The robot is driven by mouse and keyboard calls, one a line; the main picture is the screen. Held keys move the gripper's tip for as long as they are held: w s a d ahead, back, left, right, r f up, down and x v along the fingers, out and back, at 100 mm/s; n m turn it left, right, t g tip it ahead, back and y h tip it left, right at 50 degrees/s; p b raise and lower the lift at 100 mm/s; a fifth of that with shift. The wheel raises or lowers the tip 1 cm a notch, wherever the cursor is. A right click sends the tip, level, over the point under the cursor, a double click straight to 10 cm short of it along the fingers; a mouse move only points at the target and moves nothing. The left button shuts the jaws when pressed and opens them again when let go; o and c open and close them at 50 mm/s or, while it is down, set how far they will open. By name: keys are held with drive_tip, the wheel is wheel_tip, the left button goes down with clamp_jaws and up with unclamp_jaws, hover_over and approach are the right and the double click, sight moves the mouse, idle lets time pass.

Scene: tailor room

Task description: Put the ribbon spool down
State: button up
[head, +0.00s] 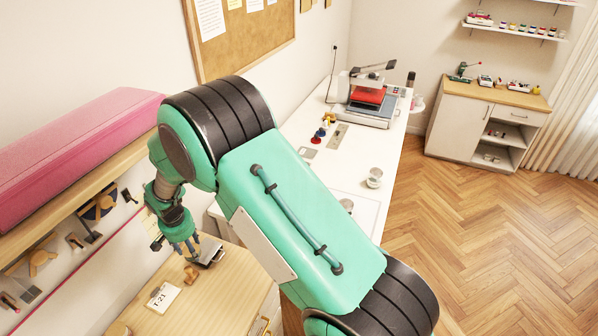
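My gripper (184,246) points down low over the light wooden worktop at the lower left. Its fingers are small in the head view, and I cannot tell whether they are open or shut, or whether they hold anything. I cannot make out a ribbon spool at the gripper. A grey metallic object (209,256) is just right of the fingers; contact cannot be told. Small red (316,139) and yellow (329,119) round items, perhaps spools, stand on the white table farther back.
The wooden worktop (225,302) bears a small brown object (191,274) and a card marked T-21 (163,297). Tools hang on the wall under a shelf with a pink fabric roll (75,150). A heat press (368,105) and cup (375,177) stand on the white table.

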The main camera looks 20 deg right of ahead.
drive_tip(key=w+d+m+p, duration=0.1)
drive_tip(key=w+d, duration=0.4)
drive_tip(key=d, duration=0.5)
drive_tip(key=w+d+m+p, duration=0.1)
drive_tip(key=w+d, duration=0.4)
drive_tip(key=d, duration=0.6)
drive_tip(key=w+d+r+m, duration=0.1)
drive_tip(key=w+d, duration=0.4)
drive_tip(key=d, duration=0.6)
drive_tip(key=shift+r+m+p, duration=0.1)
drive_tip(key=shift+m+p, duration=0.2)
drive_tip(key=shift+p, duration=0.1)
drive_tip(key=s+d+m+p, duration=0.1)
drive_tip(key=d+m+p, duration=0.1)
drive_tip(key=d, duration=3.7)
drive_tip(key=shift+s+m+h+p, duration=0.3)
drive_tip(key=shift+s+m+p, duration=0.1)
drive_tip(key=shift+m, duration=0.5)
drive_tip(key=shift+f+p, duration=0.35)
drive_tip(key=shift+f, duration=2.7)
drive_tip(key=shift+f, duration=0.1)
drive_tip(key=shift+f, duration=1.8)
